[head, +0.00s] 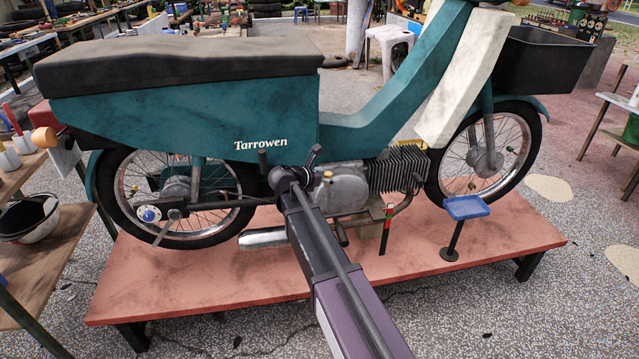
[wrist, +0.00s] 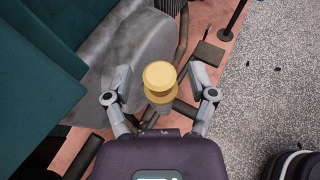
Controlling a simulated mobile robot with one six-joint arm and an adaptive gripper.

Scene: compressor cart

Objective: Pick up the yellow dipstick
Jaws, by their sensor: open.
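The yellow dipstick (wrist: 160,76) shows its round yellow head in the wrist view, above a short grey neck beside the grey engine casing. My gripper (wrist: 160,86) is open, with one finger on each side of the head and a visible gap on both sides. It holds nothing. In the head view my gripper (head: 288,178) is at the near side of the moped's engine (head: 345,188). A small yellow cap (head: 328,175), which looks like the dipstick's head, shows just right of it. The dipstick's lower part is hidden.
The teal moped (head: 180,110) stands on a low red platform (head: 200,285). A blue pedal-like plate on a stand (head: 466,207) and a red-and-green upright marker (head: 387,220) are to the right. A wooden bench (head: 60,245) with a bowl is at left.

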